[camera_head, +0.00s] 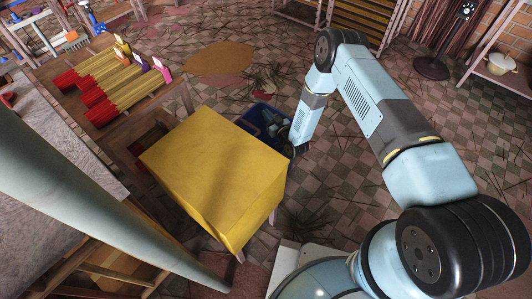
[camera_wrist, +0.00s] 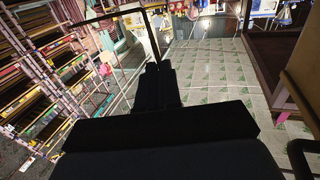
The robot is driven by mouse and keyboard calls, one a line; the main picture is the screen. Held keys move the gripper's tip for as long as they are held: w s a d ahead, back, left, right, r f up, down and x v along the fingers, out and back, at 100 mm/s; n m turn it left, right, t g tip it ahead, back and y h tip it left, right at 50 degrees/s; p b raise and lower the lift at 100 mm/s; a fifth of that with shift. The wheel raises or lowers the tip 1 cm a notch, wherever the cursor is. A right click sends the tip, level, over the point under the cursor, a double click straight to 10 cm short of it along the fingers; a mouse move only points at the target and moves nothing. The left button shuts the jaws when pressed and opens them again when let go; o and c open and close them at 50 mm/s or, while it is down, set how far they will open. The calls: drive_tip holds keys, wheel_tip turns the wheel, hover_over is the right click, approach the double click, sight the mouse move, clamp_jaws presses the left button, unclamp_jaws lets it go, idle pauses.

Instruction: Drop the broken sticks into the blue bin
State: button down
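The blue bin (camera_head: 258,116) stands on the floor behind the yellow-covered table, which hides part of it. My gripper (camera_head: 278,126) reaches down at the bin's right side, partly over its opening; its tips are hard to make out there. In the wrist view my gripper (camera_wrist: 158,72) is dark, and its two fingers look close together. Thin dark sticks (camera_head: 312,224) lie scattered on the tiled floor, with more behind the bin (camera_head: 262,78).
The yellow-covered table (camera_head: 215,180) stands close beside the bin and my gripper. A wooden table (camera_head: 125,125) at left holds several red and yellow incense bundles (camera_head: 105,85). Racks (camera_head: 365,20) stand at the back.

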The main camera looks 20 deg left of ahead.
drive_tip(key=shift+f, duration=2.45)
drive_tip(key=c, duration=1.2)
unclamp_jaws()
drive_tip(key=shift+c, duration=0.2)
drive_tip(key=shift+d, duration=0.1)
